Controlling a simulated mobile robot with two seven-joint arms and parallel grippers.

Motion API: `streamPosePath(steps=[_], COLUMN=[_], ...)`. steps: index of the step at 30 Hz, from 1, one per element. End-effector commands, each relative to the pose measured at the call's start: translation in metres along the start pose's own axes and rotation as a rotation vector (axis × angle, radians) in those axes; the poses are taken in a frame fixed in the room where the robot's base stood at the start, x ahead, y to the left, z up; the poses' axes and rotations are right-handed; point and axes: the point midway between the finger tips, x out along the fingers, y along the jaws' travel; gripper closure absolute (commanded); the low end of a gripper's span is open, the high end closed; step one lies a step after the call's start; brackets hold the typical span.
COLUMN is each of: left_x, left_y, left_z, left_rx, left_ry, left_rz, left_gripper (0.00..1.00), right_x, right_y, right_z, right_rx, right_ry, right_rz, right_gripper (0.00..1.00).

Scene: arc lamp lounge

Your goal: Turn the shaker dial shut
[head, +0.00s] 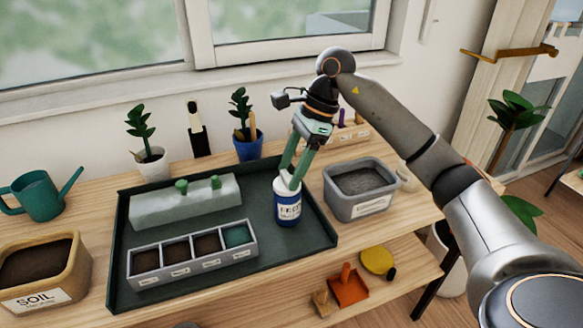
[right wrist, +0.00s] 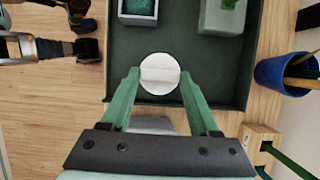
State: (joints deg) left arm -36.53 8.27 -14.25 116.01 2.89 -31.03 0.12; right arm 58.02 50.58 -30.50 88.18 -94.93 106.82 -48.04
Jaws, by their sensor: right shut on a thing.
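The seed shaker (head: 288,211) is a white container with a dark blue label band, upright on the dark green tray near its right side. Its round white dial (right wrist: 160,74) is on top and has a faint line across it in the right wrist view. My right gripper (head: 290,178) comes down from above, its green fingers shut on the dial from both sides. The fingers hide part of the dial in the head view. Whether the dial is open or shut cannot be read. My left gripper is not seen; what seems part of my left arm (right wrist: 50,48) shows in the right wrist view.
The tray (head: 270,255) also holds a four-cell seed box (head: 190,282) and a pale grey block (head: 165,208) with green knobs. A grey bin (head: 361,212) stands close right of the tray. A blue pot (head: 249,150) is behind; a soil tub (head: 80,270) is at left.

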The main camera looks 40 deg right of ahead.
Motion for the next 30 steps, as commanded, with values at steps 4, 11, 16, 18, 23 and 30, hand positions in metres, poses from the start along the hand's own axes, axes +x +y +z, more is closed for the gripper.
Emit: streamPosePath(steps=[4,11,16,18,23,30], left_x=[-0.0003,-0.0012,-0.0021,-0.0025,-0.0033,-0.0039], left_y=[0.0001,0.0004,0.0007,0.0008,0.0011,0.0014], left_z=[-0.0008,-0.0023,-0.0038,-0.0045,-0.0061,-0.0073], left_rx=[0.000,0.001,0.001,0.000,0.001,0.001], left_ry=[0.001,0.002,0.004,0.004,0.005,0.005], left_rz=[0.000,0.001,0.001,0.001,0.002,0.002], left_gripper=[0.50,0.50,0.50,0.50,0.50,0.50], right_x=[-0.0004,-0.0002,-0.0005,-0.0005,0.0000,0.0006], right_y=[0.0002,0.0020,0.0033,0.0039,0.0054,0.0068], right_z=[0.0000,-0.0004,-0.0001,0.0003,0.0010,0.0025], right_rx=[0.023,0.130,0.261,0.322,0.461,0.658], right_ry=[0.000,0.001,0.002,0.001,0.001,0.000], right_rz=[-0.011,-0.054,-0.110,-0.136,-0.193,-0.275], right_gripper=[0.94,0.94,0.94,0.94,0.94,0.94])
